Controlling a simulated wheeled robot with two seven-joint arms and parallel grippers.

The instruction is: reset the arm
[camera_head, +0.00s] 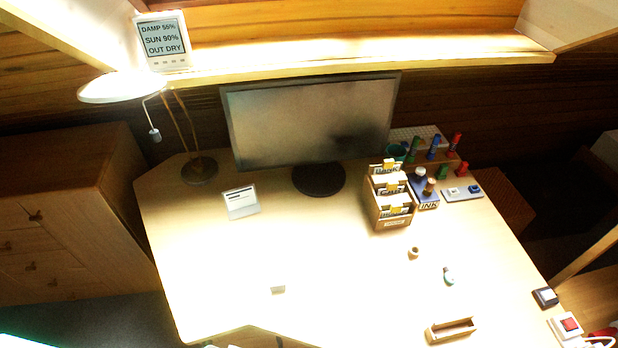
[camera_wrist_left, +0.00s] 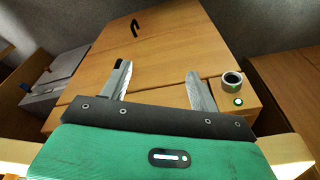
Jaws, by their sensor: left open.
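My left gripper (camera_wrist_left: 158,72) shows in the left wrist view with its two grey fingers spread wide apart. Nothing is between the fingers. Behind them is a wooden surface, a cabinet front or panel (camera_wrist_left: 165,45), with a black handle (camera_wrist_left: 138,27). I cannot tell how far the fingers are from it. Neither gripper is recognisable in the head view, and the right gripper does not show at all.
The head view shows a desk (camera_head: 330,250) with a monitor (camera_head: 310,120), a lamp (camera_head: 200,168), a card box (camera_head: 392,205) and a small wooden tray (camera_head: 450,330). A drawer cabinet (camera_head: 70,215) stands left.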

